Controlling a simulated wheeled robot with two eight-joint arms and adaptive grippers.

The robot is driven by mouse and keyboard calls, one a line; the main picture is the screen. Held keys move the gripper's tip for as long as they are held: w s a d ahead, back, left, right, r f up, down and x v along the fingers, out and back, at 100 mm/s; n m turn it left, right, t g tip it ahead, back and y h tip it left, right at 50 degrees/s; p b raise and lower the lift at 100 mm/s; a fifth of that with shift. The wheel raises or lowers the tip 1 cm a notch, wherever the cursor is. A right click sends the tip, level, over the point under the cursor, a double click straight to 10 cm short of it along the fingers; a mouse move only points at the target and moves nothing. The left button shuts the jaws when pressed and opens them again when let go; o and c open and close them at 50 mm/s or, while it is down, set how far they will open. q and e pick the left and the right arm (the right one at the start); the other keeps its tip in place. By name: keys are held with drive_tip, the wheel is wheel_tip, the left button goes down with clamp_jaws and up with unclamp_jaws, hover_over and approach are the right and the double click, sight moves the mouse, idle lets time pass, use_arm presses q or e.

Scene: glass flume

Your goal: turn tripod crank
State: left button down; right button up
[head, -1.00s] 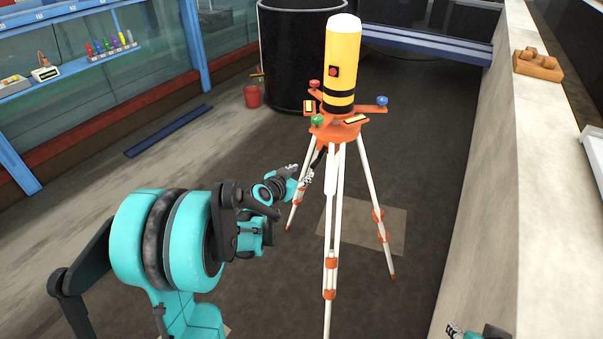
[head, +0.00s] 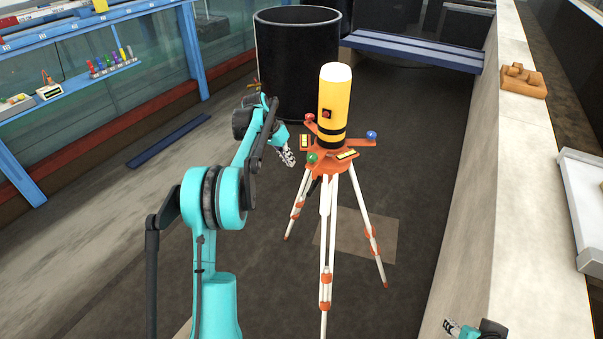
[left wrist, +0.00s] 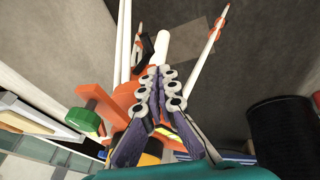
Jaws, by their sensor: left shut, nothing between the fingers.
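The tripod (head: 327,238) stands upright on white legs with an orange head plate (head: 330,163), which bears a yellow cylinder (head: 334,103) and green, red and blue knobs. A dark crank-like part (head: 314,186) shows just under the plate; in the left wrist view a black part (left wrist: 146,47) sits beside the white central tube. My left gripper (head: 289,160) is shut and empty, left of the head plate and apparently clear of it; its fingers (left wrist: 160,78) cover part of the orange head in the left wrist view. My right gripper (head: 452,327) barely shows at the bottom right.
A black tank (head: 290,60) stands behind the tripod. A concrete wall (head: 480,180) with a wooden block tray (head: 523,82) runs along the right. Blue shelves (head: 70,85) line the left glass.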

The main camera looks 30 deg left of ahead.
use_arm(q)
drive_tip(key=b, duration=0.1)
approach(313, 187)
wheel_tip(313, 187, down, 3)
drive_tip(key=a, duration=0.2)
drive_tip(key=d+f, duration=0.2)
drive_tip(key=f, duration=0.1)
drive_tip(key=shift+s+d+f+b, duration=0.1)
drive_tip(key=shift+d+f+b, duration=0.1)
drive_tip(key=shift+f+b, duration=0.15)
drive_tip(key=shift+d, duration=0.1)
